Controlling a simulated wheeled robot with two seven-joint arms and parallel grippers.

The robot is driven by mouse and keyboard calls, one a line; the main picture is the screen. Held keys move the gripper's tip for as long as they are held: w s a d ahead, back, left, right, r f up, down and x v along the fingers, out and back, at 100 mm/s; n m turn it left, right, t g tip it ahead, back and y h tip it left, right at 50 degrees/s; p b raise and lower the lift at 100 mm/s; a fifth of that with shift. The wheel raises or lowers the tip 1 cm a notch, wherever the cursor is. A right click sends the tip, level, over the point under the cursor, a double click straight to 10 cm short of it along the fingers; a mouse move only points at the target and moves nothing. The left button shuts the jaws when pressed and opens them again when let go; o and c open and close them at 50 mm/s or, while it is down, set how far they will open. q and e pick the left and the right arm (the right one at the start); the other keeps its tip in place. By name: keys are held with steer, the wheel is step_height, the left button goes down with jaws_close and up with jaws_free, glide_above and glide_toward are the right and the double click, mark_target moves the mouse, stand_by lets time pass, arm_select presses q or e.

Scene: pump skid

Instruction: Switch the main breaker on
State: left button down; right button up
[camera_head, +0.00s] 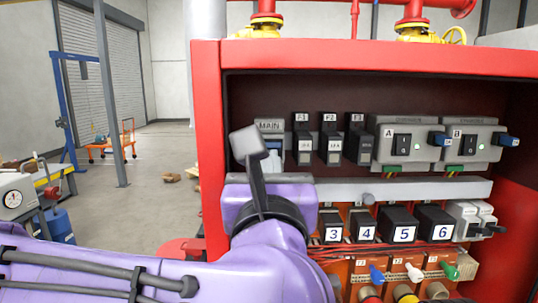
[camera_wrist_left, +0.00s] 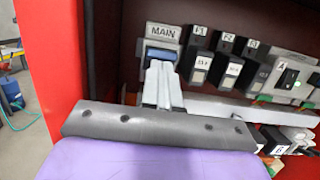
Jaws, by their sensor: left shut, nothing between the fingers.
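The main breaker (camera_head: 269,126) is a grey unit labelled MAIN at the left end of the upper row inside the red cabinet. In the left wrist view the breaker (camera_wrist_left: 163,35) shows a blue part below its label. My left gripper (camera_wrist_left: 160,66) is shut and empty, its pale fingers together right in front of that blue part. I cannot tell whether they touch it. The fingers hide the lower part of the breaker, so the switch position is unclear. In the head view my wrist parts partly cover the breaker. My right gripper is not in view.
Black fuse units (camera_head: 331,139) stand right of the breaker, followed by switch units A (camera_head: 403,143) and B (camera_head: 470,143). A grey rail (camera_head: 420,188) runs below. The red cabinet post (camera_head: 208,130) stands close on the left. Open floor lies farther left.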

arm_select(q)
steer(key=b+v, duration=0.3)
steer(key=v, duration=0.3)
steer(key=shift+s+b, duration=0.2)
steer(key=shift+b, duration=0.1)
steer(key=shift+r, duration=0.1)
